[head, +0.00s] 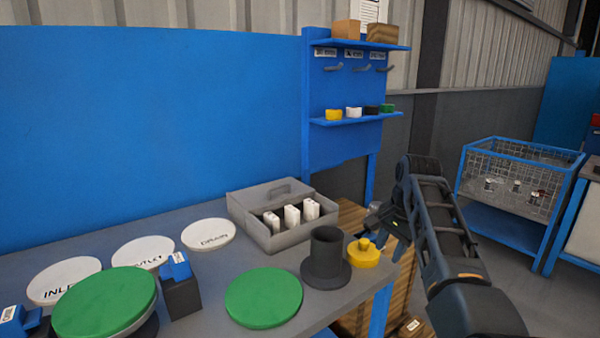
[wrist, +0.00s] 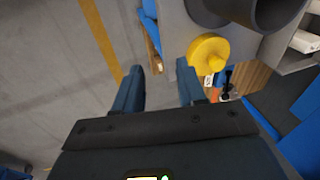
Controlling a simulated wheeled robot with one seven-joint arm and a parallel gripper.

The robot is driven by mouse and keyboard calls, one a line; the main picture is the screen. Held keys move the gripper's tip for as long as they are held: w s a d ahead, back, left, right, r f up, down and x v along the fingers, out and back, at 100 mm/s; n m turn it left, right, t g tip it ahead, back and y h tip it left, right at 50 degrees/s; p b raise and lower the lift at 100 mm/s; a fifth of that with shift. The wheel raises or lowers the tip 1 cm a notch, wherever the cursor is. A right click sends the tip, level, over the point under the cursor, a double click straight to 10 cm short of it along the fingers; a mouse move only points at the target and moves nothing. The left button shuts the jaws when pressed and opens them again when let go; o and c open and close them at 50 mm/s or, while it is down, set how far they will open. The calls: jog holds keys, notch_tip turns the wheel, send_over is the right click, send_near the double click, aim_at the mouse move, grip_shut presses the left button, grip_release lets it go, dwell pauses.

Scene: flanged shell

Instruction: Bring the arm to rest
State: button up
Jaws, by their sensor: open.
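My arm (head: 445,235) reaches up from the lower right in the head view, past the right end of the bench. My gripper (wrist: 158,80) shows in the wrist view with its two fingers apart and nothing between them. In the head view the gripper end is small and dark, close to the right of the yellow knobbed cap (head: 363,252). The cap sits at the bench's right edge, beside the dark flanged shell (head: 326,255), which stands upright. In the wrist view the yellow cap (wrist: 208,60) lies beyond the right finger, apart from it.
The grey bench (head: 190,225) holds green discs (head: 264,298), white labelled discs (head: 208,235), a dark block with a blue top (head: 180,290) and a grey box (head: 290,236) of white items. A blue shelf rack (head: 345,120) stands behind.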

jog(key=s+d+f+n+t+h, duration=0.1)
jog(key=s+d+f, duration=0.1)
jog(key=s+f, duration=0.6)
jog(key=s+d+f+n+t, duration=0.15)
jog(key=s+f, duration=0.25)
jog(key=f, duration=0.8)
jog(key=s+d+f+n+t, duration=0.1)
jog(key=s+f+t, duration=0.15)
jog(key=s, duration=0.65)
jog(key=s+d+f+n+t, duration=0.15)
jog(key=s+f, duration=0.25)
jog(key=s, duration=0.5)
jog(key=s+a+r+n+t, duration=0.15)
jog(key=s+r, duration=0.35)
jog(key=s, duration=0.5)
jog(key=s+a+r+n+t, duration=0.15)
jog(key=s+r, duration=0.25)
jog(key=s, duration=0.7)
jog(key=s+a+r+n+t, duration=0.1)
jog(key=s+r, duration=0.4)
jog(key=r, duration=0.3)
jog(key=s+a+r+n+t, duration=0.1)
jog(key=s+r, duration=0.5)
jog(key=r, duration=0.3)
jog(key=shift+a+r+t, duration=0.15)
jog(key=shift+a+t, duration=0.1)
jog(key=shift+t, duration=0.1)
